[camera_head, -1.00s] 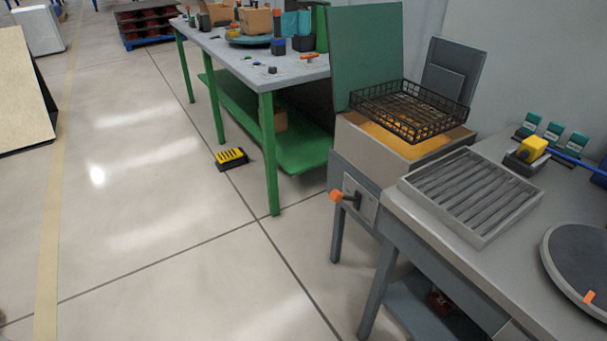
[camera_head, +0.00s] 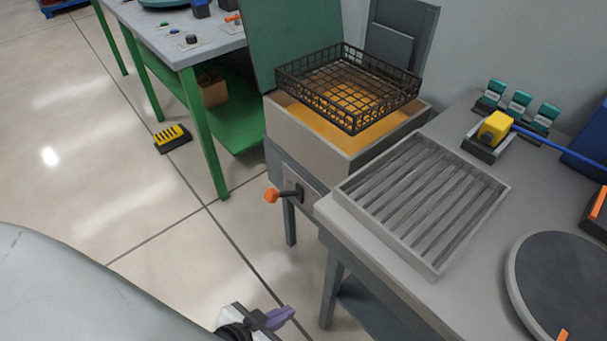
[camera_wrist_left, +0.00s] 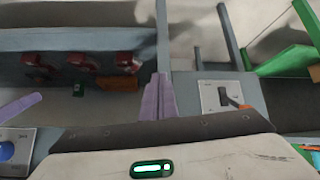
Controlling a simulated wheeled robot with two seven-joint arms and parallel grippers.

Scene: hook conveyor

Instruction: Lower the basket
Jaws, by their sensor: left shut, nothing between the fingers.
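The black wire basket (camera_head: 316,106) sits level at the top of a grey tank (camera_head: 312,138) that holds amber liquid. The basket looks raised above the liquid. A lever with an orange knob (camera_head: 271,195) sticks out from the tank's front panel; it also shows in the left wrist view (camera_wrist_left: 232,99), right of the fingers. My left gripper (camera_head: 281,317) is low at the bottom of the head view, below the lever and apart from it. Its purple fingers (camera_wrist_left: 159,98) are together and empty in the wrist view. My right gripper is not identifiable.
A slatted tray (camera_head: 425,195) lies on the grey table (camera_head: 478,232) right of the tank, near a round dark turntable (camera_head: 565,280). A green-legged bench (camera_head: 200,130) stands left of the tank. Floor in front of the lever is open.

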